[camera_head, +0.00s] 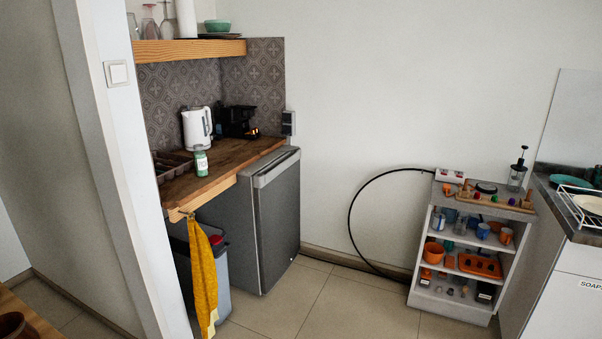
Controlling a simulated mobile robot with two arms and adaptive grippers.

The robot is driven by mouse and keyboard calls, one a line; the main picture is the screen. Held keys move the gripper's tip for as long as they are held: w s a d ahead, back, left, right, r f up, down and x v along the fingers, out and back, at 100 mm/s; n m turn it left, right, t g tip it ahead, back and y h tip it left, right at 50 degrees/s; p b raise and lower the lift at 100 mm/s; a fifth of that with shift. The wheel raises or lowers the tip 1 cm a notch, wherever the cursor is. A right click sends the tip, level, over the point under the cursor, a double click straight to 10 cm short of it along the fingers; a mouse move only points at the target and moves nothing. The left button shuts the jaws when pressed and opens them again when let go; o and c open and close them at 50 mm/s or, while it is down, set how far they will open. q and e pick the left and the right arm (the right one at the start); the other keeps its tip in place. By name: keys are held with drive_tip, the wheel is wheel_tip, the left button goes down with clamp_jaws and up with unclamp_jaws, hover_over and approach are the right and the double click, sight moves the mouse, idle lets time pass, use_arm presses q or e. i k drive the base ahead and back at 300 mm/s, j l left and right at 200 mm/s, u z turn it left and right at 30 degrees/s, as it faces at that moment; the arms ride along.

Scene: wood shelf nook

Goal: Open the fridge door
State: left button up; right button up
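The fridge (272,222) is a small dark grey unit in the camera_head view, left of the middle. It stands on the floor at the right end of the wooden counter. Its door (279,216) looks shut, with a lighter grey strip (276,168) along the top edge. The fridge's lower left is partly hidden by a bin and a yellow cloth. Neither of my grippers shows in this view.
A grey bin (215,275) and a hanging yellow towel (203,270) stand left of the fridge. The wooden counter (215,172) holds a white kettle (197,128). A shelf unit (420,273) stands to the right. Tiled floor (335,305) is clear before the fridge.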

sight(277, 187)
drive_tip(key=i+u, duration=0.1)
drive_tip(key=i, duration=0.55)
drive_tip(key=i+l+u, duration=0.1)
drive_tip(key=i, duration=1.1)
drive_tip(key=l+z, duration=0.05)
